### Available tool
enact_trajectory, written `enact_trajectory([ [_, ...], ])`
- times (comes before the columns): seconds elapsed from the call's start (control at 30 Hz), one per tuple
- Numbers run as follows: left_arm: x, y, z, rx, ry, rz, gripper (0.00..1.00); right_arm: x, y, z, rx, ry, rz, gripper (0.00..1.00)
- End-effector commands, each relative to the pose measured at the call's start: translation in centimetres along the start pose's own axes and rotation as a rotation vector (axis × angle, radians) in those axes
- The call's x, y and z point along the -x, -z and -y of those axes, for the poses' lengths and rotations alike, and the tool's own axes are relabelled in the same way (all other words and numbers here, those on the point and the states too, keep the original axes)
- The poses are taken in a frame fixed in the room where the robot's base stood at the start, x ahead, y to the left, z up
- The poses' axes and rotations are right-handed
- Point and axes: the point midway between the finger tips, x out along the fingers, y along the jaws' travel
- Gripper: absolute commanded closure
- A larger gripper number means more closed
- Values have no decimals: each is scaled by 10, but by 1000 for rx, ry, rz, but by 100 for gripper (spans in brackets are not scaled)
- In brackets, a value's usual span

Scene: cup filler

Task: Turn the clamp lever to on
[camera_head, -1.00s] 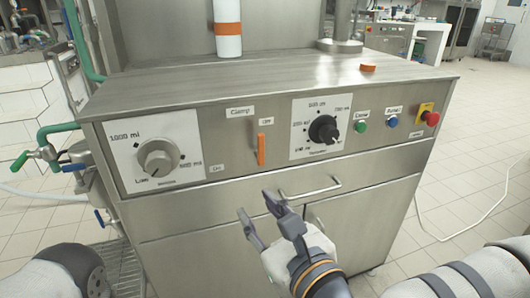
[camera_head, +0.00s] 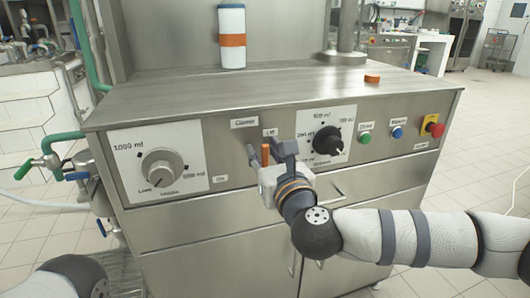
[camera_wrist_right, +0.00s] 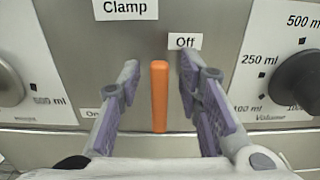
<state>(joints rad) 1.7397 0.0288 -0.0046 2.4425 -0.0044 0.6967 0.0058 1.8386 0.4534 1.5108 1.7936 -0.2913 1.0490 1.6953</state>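The orange clamp lever (camera_wrist_right: 159,97) stands upright on the steel front panel, below the Clamp label (camera_wrist_right: 125,9). Its top is beside the Off label (camera_wrist_right: 185,41); the On label (camera_wrist_right: 93,113) is lower left, partly covered by a finger. My right gripper (camera_wrist_right: 158,85) is open, with one finger on each side of the lever and a gap on both sides. In the head view the right gripper (camera_head: 268,150) is in front of the panel and hides most of the lever (camera_head: 265,154). My left gripper is not in view.
A large round knob (camera_head: 162,167) is left of the lever and a black volume knob (camera_head: 328,140) is close on the right. Green (camera_head: 365,138) and blue (camera_head: 397,132) buttons and a red emergency stop (camera_head: 434,128) are farther right. A drawer handle (camera_head: 340,192) is below.

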Motion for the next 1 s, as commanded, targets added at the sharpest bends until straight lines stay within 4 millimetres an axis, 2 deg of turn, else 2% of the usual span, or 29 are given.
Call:
enact_trajectory([
  [0.07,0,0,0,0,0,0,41,0,0,0,0,0,0,68],
  [0.2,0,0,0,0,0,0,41,0,0,0,1,0,0,99],
  [0.63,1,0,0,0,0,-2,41,0,-1,-2,48,-1,1,100],
  [1.0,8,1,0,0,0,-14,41,1,0,-14,328,-2,2,100],
])
